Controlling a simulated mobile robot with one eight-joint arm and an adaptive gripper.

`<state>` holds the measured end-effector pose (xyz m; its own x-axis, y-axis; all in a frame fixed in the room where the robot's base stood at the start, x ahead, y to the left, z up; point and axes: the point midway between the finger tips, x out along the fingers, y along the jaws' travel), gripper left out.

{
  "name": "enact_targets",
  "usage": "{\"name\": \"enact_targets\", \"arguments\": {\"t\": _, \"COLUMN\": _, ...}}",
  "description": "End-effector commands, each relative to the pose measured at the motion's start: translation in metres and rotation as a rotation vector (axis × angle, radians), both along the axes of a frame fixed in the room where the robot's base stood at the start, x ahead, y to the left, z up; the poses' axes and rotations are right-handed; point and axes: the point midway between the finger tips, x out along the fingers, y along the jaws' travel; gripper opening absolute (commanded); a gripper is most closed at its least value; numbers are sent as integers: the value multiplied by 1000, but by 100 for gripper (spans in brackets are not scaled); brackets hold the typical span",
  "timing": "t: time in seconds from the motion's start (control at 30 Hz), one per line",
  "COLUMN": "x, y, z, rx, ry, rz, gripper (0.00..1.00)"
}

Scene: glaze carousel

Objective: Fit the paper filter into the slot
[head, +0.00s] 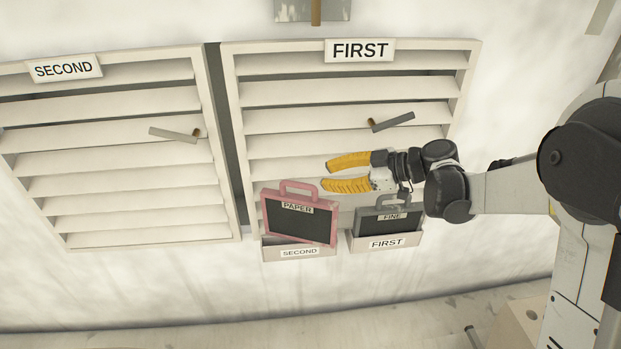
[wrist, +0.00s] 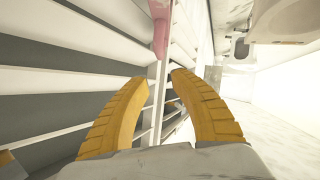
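The paper filter (head: 300,217) is a pink-framed dark panel with a pink top handle and a PAPER label. It stands slightly tilted in the holder labelled SECOND (head: 299,253). A pink piece, apparently its frame or handle, shows at the top of the wrist view (wrist: 160,24). My gripper (head: 326,174) has yellow fingers and is open and empty. In the head view it appears above and right of the paper filter's handle, in front of the louvres. Which opening is the slot, I cannot tell.
A grey filter labelled FINE (head: 388,220) stands in the holder labelled FIRST (head: 386,243), just below my wrist. Louvred panels labelled SECOND (head: 65,68) and FIRST (head: 359,51) each carry a grey lever, left (head: 172,135) and right (head: 393,122).

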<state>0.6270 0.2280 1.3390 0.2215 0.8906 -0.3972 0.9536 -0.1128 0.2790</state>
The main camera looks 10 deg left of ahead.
Motion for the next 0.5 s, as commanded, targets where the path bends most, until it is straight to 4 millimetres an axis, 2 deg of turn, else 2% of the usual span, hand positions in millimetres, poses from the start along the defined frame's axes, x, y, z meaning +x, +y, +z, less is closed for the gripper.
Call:
{"name": "enact_targets", "arguments": {"t": 0.1, "x": -3, "y": -14, "z": 6, "rx": -1, "ry": 1, "rz": -2, "gripper": 28}}
{"name": "enact_targets", "arguments": {"t": 0.2, "x": -5, "y": -20, "z": 9, "rx": 0, "ry": 0, "rz": -1, "gripper": 28}}
{"name": "enact_targets", "arguments": {"t": 0.4, "x": -6, "y": -23, "z": 11, "rx": -3, "ry": 5, "rz": -5, "gripper": 28}}
{"name": "enact_targets", "arguments": {"t": 0.5, "x": -15, "y": -26, "z": 15, "rx": -29, "ry": 54, "rz": -41, "gripper": 28}}
